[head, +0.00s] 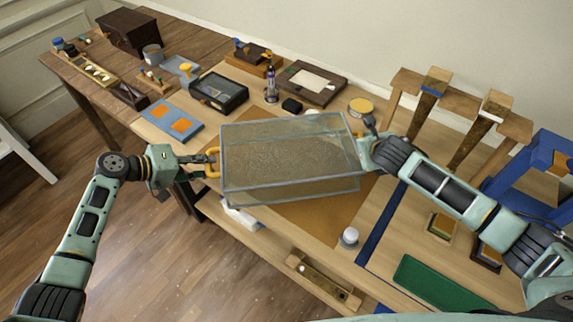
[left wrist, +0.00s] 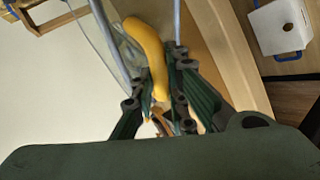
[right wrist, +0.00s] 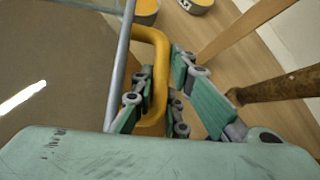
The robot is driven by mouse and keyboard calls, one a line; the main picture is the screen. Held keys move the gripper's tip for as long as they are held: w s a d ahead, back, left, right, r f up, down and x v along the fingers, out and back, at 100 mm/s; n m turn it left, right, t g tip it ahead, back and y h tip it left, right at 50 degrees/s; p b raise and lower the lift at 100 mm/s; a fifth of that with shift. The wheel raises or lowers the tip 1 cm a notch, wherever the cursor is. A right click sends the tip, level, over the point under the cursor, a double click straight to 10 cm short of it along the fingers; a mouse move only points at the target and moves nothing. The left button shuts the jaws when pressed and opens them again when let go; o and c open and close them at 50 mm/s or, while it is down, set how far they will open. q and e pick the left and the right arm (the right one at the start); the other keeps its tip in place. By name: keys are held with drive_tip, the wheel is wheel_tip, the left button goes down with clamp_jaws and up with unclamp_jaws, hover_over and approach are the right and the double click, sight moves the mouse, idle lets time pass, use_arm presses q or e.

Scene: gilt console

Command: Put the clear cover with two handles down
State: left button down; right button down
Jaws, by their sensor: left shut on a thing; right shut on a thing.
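The clear cover (head: 290,150) is a see-through box with grey edges in the middle of the head view. A yellow handle shows at each short end. My left gripper (head: 205,165) is shut on the left yellow handle (left wrist: 150,52), which runs between its fingers in the left wrist view. My right gripper (head: 368,140) is shut on the right yellow handle (right wrist: 157,70), seen between its fingers in the right wrist view. The cover is over the brown mat (head: 325,228) on the table. I cannot tell whether its lower edge touches the mat.
Blue mat with orange squares (head: 168,121), dark tray (head: 218,92) and framed board (head: 311,82) lie behind the cover. A white-topped knob (head: 349,237) stands close in front. Wooden stands (head: 460,105) and a blue frame (head: 535,165) are at right. A green mat (head: 435,285) lies front right.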

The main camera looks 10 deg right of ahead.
drive_tip(key=shift+a+f+b, duration=0.3)
drive_tip(key=shift+f+b, duration=0.15)
drive_tip(key=shift+f, duration=0.1)
use_arm(q)
wheel_tip(320, 180, down, 2)
drive_tip(key=shift+d+f+b, duration=0.15)
drive_tip(key=shift+f+b, duration=0.05)
drive_tip(key=shift+b, duration=0.45)
use_arm(e)
drive_tip(key=shift+d+f, duration=0.1)
drive_tip(key=shift+f, duration=0.7)
use_arm(q)
drive_tip(key=shift+f+b, duration=0.7)
use_arm(e)
drive_tip(key=shift+f, duration=0.6)
use_arm(q)
drive_tip(key=c, duration=2)
unclamp_jaws()
drive_tip(key=shift+r, duration=0.15)
use_arm(e)
drive_tip(key=c, duration=2)
unclamp_jaws()
drive_tip(key=shift+r, duration=0.15)
use_arm(q)
drive_tip(key=shift+o, duration=1.3)
use_arm(e)
drive_tip(key=shift+o, duration=1.3)
drive_tip(key=shift+s+d, duration=0.1)
